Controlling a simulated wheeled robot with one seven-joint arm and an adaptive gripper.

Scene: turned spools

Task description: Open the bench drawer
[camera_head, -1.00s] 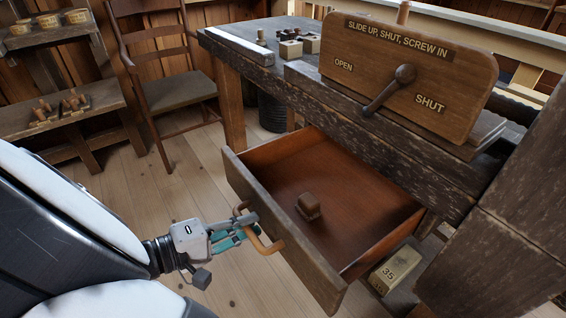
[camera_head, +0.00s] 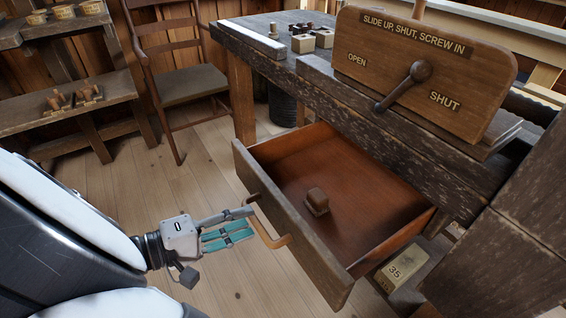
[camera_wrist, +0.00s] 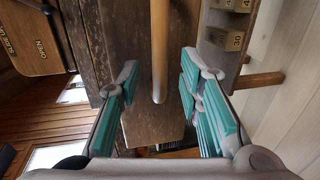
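The bench drawer (camera_head: 300,228) stands well out from the bench, with its reddish inside showing. A small brown wooden piece (camera_head: 316,202) sits in it. The drawer's bow handle (camera_head: 270,238) is on its front. My gripper (camera_head: 250,224) is open at the handle. In the wrist view my gripper (camera_wrist: 160,82) has its teal-padded fingers spread wide on both sides of the handle (camera_wrist: 160,45), with visible gaps to it. The worn drawer front (camera_wrist: 152,128) also shows there.
The bench (camera_head: 395,130) carries a signed board with a lever (camera_head: 420,70) and several small blocks. A chair (camera_head: 185,85) and a shelf (camera_head: 65,112) stand at the left. A block marked 35 (camera_head: 403,268) lies below the drawer. Bare floor lies left of the drawer.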

